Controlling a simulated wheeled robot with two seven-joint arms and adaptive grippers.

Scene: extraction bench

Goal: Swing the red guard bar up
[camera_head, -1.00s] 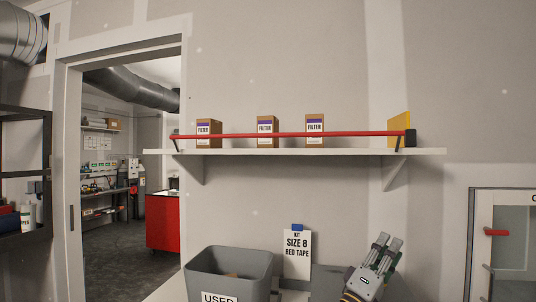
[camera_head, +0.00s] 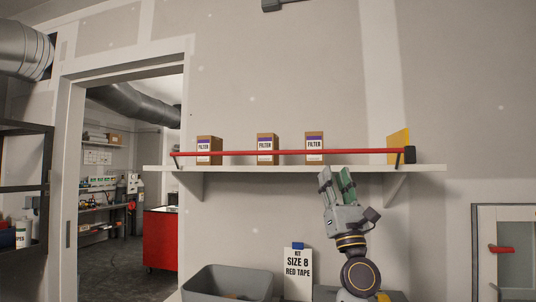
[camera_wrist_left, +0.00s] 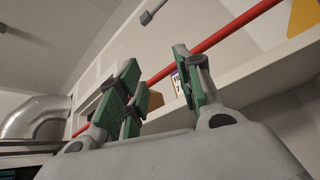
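The red guard bar (camera_head: 290,152) lies level across the front of the wall shelf (camera_head: 230,168), in front of the filter boxes. Its right end meets a black block (camera_head: 410,154); its left end is near a small dark bracket (camera_head: 176,160). In the wrist view the bar (camera_wrist_left: 228,35) runs diagonally beyond my fingers. My left gripper (camera_head: 337,176) points up, just below the shelf's front edge, right of the bar's middle. Its green-padded fingers (camera_wrist_left: 155,90) are apart with nothing between them. No contact with the bar shows. My right gripper is not in view.
Three filter boxes (camera_head: 209,148) stand on the shelf, and a yellow plate (camera_head: 399,138) stands at its right. Below are a grey bin (camera_head: 228,281) and a kit sign (camera_head: 298,272). A cabinet with a red handle (camera_head: 502,249) is at right. The wall above is mostly clear.

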